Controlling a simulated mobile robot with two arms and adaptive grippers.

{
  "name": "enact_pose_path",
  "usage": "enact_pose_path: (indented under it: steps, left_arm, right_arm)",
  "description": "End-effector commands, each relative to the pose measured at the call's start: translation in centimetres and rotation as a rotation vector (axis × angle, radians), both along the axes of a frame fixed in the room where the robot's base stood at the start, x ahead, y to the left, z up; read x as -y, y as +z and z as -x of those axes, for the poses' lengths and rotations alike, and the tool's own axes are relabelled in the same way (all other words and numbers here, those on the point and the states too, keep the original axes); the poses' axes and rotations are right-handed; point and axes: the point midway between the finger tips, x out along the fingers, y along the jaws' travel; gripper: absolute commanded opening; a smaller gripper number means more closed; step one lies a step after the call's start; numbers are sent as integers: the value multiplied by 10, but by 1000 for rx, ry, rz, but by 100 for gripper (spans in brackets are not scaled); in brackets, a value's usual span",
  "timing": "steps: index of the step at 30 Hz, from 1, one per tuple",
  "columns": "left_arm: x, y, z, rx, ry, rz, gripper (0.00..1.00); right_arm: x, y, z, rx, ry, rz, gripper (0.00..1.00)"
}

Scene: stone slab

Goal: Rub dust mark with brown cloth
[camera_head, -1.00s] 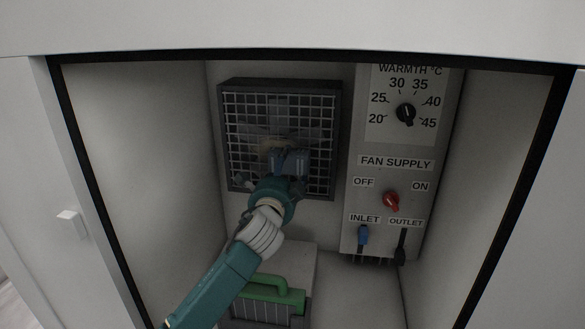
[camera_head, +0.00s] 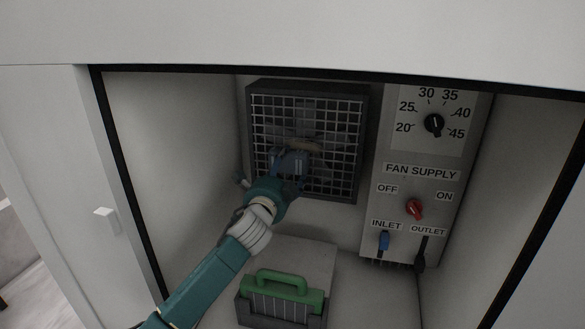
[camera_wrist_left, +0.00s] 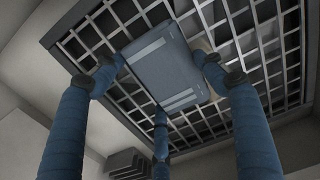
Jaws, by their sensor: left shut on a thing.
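My left gripper (camera_head: 291,166) reaches up to a dark square fan grille (camera_head: 353,150) on the cabinet's back wall. A small tan-brown patch (camera_head: 304,146), possibly the brown cloth, shows just above the gripper. A tan edge (camera_wrist_left: 203,46) also shows beside the right finger in the left wrist view. Most of it is hidden, and I cannot tell how it is held. I cannot make out a dust mark. My right gripper is not in view.
A control panel (camera_head: 412,225) with a black dial (camera_head: 434,123), a red switch (camera_head: 414,208) and inlet and outlet plugs stands right of the grille. A box with a green handle (camera_head: 287,283) sits below. The cabinet's side walls and dark frame enclose the arm.

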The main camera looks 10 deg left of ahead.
Motion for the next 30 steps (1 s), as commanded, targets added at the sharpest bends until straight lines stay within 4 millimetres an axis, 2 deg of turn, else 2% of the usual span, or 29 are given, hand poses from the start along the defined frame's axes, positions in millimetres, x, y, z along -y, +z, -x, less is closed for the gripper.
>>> enact_pose_path:
  steps: [13,19,30]
  left_arm:
    - [-34,1,-1,-1,5,-2,50]
    - [-39,2,-1,0,1,0,50]
    - [-38,33,-1,2,0,0,50]
  right_arm:
    - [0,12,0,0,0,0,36]
    - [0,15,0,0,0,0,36]
    - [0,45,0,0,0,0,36]
